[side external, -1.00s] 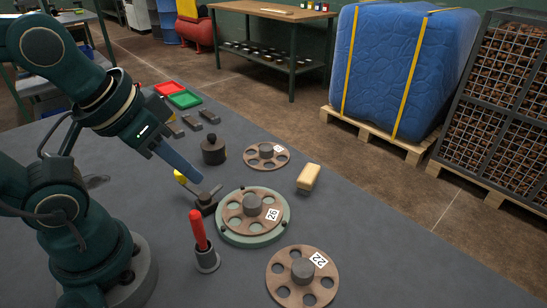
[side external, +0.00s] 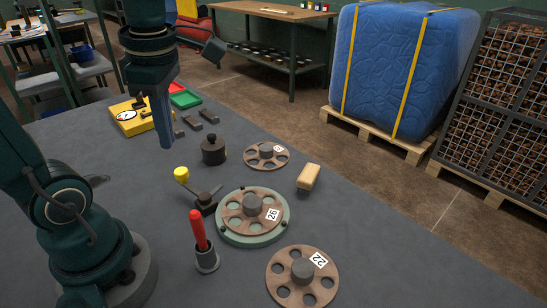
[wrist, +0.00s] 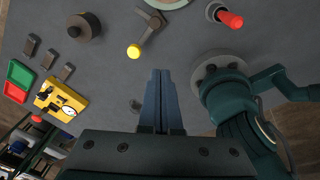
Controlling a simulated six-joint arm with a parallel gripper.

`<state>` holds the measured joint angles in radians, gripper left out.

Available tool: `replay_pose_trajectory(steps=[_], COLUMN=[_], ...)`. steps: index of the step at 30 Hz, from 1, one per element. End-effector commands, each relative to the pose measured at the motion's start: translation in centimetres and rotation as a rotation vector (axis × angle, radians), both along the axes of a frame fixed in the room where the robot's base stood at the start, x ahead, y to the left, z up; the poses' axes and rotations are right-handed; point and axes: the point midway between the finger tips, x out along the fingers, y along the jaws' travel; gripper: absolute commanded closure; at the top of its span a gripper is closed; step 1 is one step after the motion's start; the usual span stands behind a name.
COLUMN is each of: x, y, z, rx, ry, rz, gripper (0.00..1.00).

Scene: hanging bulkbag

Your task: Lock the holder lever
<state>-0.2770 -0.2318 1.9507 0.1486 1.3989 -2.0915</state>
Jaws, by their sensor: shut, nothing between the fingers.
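The holder lever (side external: 192,189) has a yellow knob (side external: 181,174) and a dark base (side external: 206,205), beside the green round holder (side external: 253,239). The disc marked 26 (side external: 238,209) lies on the holder. The lever arm points away from the disc, toward the upper left. In the wrist view the lever (wrist: 150,27) shows near the top, with its yellow knob (wrist: 133,52) toward me. My gripper (side external: 167,143) is shut and empty, pointing down above the table. It is above and to the left of the knob in the side view, apart from it. It also shows in the wrist view (wrist: 160,72).
A red-handled tool (side external: 199,230) stands in a grey cup near the lever. A dark weight (side external: 213,151), loose discs (side external: 303,276) and a tan block (side external: 308,177) lie around. A yellow device with a gauge (side external: 130,117) and red and green trays (side external: 186,99) are farther back.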

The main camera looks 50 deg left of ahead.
Motion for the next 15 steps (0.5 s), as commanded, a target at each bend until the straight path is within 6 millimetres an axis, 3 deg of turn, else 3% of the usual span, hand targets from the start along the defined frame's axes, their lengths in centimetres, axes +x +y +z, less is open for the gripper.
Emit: replay_pose_trajectory(steps=[3, 6, 15], x=[0.4, 0.5, 0.3], y=[2.3, 4.1, 7.1], z=[-0.4, -0.9, -2.9], rx=[0.010, 0.025, 0.017], ry=[0.070, 0.123, 0.233], rz=[0.329, 0.537, 0.711], gripper=[1.00, 1.00, 1.00])
